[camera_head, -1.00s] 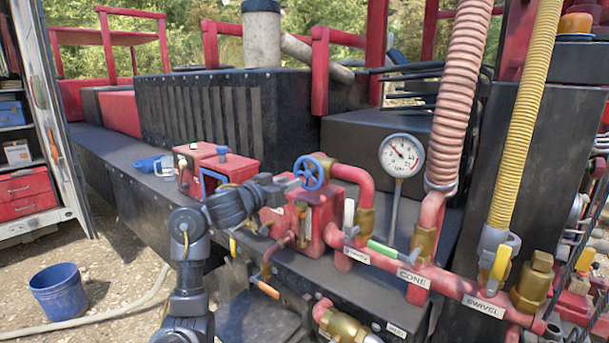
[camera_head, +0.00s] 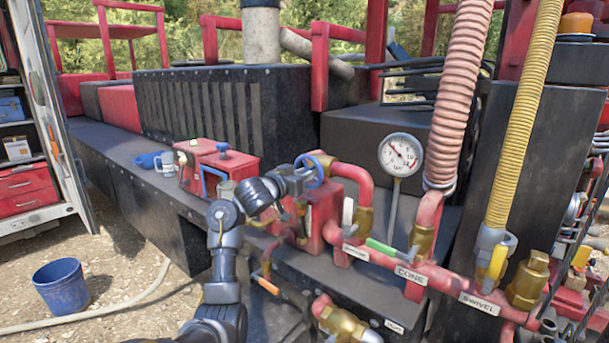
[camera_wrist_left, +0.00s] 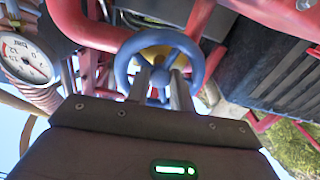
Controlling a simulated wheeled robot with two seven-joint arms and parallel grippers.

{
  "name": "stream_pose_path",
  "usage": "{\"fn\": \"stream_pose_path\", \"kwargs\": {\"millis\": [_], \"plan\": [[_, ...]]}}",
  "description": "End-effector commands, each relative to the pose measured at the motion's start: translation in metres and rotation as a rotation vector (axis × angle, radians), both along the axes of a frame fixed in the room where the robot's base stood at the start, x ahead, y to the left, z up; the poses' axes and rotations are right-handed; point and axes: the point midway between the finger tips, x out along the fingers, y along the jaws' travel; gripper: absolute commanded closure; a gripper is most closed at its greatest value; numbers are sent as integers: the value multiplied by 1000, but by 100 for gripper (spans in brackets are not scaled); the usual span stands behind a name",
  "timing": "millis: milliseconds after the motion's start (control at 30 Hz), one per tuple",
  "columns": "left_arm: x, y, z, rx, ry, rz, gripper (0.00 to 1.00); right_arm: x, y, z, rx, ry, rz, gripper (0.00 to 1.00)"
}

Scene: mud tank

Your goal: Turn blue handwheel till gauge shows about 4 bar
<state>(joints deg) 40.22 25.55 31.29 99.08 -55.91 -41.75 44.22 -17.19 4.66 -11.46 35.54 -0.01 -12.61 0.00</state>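The blue handwheel (camera_head: 327,163) sits on the red valve block, partly hidden behind my left gripper. My left gripper (camera_head: 304,178) is at the wheel. In the left wrist view the wheel (camera_wrist_left: 203,62) faces the camera, and the two fingers of the gripper (camera_wrist_left: 160,88) stand apart over its lower half, on either side of the hub and a lower spoke. Whether they touch the wheel is unclear. The round white gauge (camera_head: 401,153) stands right of the wheel; its needle points to the upper left, the exact value too small to read. My right gripper is not in view.
Red pipework with a green-handled valve (camera_head: 384,247) and brass fittings runs below and right of the wheel. A pink ribbed hose (camera_head: 460,100) stands right of the gauge. A red box (camera_head: 228,168) sits left on the dark deck. A blue bucket (camera_head: 60,288) stands on the ground.

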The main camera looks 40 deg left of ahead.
Motion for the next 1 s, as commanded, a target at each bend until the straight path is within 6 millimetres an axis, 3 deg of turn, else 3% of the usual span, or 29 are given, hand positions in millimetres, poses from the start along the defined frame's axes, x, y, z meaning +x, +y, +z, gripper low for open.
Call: {"fn": "stream_pose_path", "kwargs": {"millis": [100,400,667,700,733,1000], "plan": [[0,0,0,1,0,0,100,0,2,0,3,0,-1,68],[-1,1,0,174,5,1,100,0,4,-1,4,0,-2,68],[0,0,0,176,4,0,100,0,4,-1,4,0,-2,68],[0,0,0,175,4,0,72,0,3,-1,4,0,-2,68],[0,0,0,175,4,0,68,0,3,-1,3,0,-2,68],[-1,0,0,175,4,0,68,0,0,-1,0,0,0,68]]}}
